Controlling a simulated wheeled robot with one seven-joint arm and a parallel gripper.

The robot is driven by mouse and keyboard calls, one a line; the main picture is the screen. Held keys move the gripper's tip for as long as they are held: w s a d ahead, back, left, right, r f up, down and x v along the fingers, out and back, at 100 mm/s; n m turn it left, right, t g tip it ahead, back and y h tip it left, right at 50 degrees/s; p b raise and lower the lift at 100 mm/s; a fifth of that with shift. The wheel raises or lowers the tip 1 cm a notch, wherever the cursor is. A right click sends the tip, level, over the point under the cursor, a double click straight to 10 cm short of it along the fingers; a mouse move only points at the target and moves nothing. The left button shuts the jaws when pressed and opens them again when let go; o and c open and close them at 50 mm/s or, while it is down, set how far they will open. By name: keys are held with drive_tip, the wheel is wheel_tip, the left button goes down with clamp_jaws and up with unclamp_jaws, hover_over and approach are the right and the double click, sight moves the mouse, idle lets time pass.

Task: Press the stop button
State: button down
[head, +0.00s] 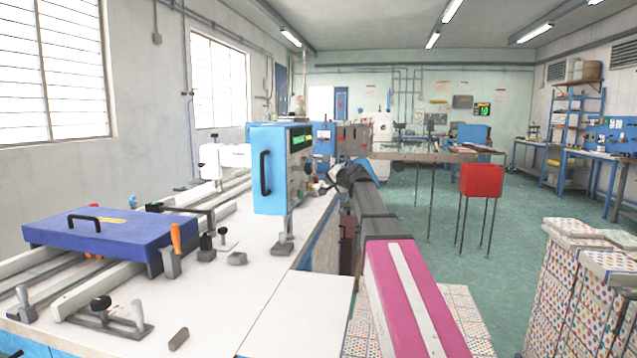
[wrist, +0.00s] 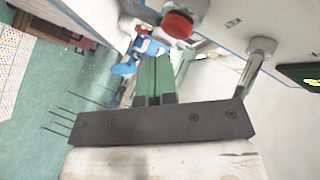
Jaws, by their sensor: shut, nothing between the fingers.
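The stop button, a round red cap (wrist: 177,24) on a grey base, shows at the top of the wrist view on a pale panel. My gripper (wrist: 154,62) is shut and empty, its two green fingers side by side. In the wrist view the fingertips lie below and slightly left of the red cap, and a gap shows between them in the picture. In the head view my arm reaches toward the control side of a blue machine box (head: 270,170) with a green display (head: 302,138). The button is too small there to make out surely.
A metal lever with a round knob (wrist: 262,46) stands right of the fingers, by a dark display (wrist: 300,76). The white bench (head: 225,290) holds clamps and a blue-lidded part (head: 110,232). A red box on legs (head: 482,180) stands right, with open floor around it.

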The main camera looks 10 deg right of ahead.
drive_tip(key=shift+a, duration=0.15)
drive_tip(key=shift+w+a, duration=0.15)
drive_tip(key=shift+a, duration=0.1)
drive_tip(key=shift+w+a, duration=0.15)
drive_tip(key=shift+a, duration=0.3)
idle(1.1)
drive_tip(key=shift+s+d, duration=0.3)
drive_tip(key=shift+d, duration=0.55)
drive_tip(key=d, duration=0.1)
drive_tip(key=s+d, duration=0.1)
drive_tip(key=d, duration=0.2)
drive_tip(key=shift+s+d, duration=0.3)
drive_tip(key=shift+d, duration=0.1)
idle(0.7)
